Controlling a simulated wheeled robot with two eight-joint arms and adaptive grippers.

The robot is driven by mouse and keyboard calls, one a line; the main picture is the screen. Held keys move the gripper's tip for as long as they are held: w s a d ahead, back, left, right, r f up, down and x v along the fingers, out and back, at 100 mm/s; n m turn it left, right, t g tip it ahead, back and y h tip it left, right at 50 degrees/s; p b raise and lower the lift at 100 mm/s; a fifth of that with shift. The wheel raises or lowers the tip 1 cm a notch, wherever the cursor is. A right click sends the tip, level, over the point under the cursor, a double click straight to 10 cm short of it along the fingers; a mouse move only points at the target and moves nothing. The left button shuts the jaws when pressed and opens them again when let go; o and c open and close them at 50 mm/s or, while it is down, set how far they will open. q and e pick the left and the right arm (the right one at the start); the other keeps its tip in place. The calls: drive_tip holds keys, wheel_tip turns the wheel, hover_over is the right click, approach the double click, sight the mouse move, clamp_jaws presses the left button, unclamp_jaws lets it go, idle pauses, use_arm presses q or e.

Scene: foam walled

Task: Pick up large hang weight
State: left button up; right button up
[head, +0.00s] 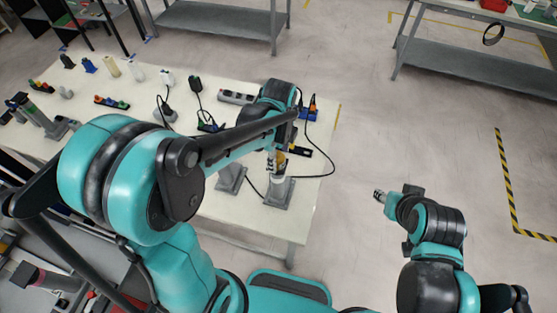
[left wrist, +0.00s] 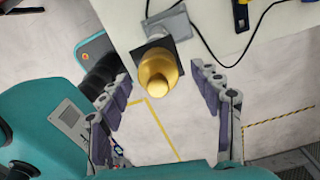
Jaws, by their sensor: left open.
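The large hang weight is a brass-gold cylinder (left wrist: 158,74) seen end-on in the left wrist view. It is over a dark square base at the table's edge. My left gripper (left wrist: 160,75) is open, with one finger on each side of the weight and a visible gap on both sides. How far the fingers reach down beside it is unclear. In the head view my left gripper (head: 277,160) hangs over the table's near right corner, and the arm partly hides the weight there. My right arm's end (head: 380,196) is out over the floor, away from the table.
The white table (head: 236,209) carries grey stands, black cables and, on the left, several small tools and bottles. A grey stand (head: 231,178) is just left of my left gripper. A yellow-black tool (head: 300,151) and blue-orange item (head: 308,112) are nearby.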

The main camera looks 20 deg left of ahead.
use_arm(q)
drive_tip(key=shift+a+f, duration=0.1)
drive_tip(key=shift+f, duration=0.65)
clamp_jaws()
drive_tip(key=shift+r, duration=0.1)
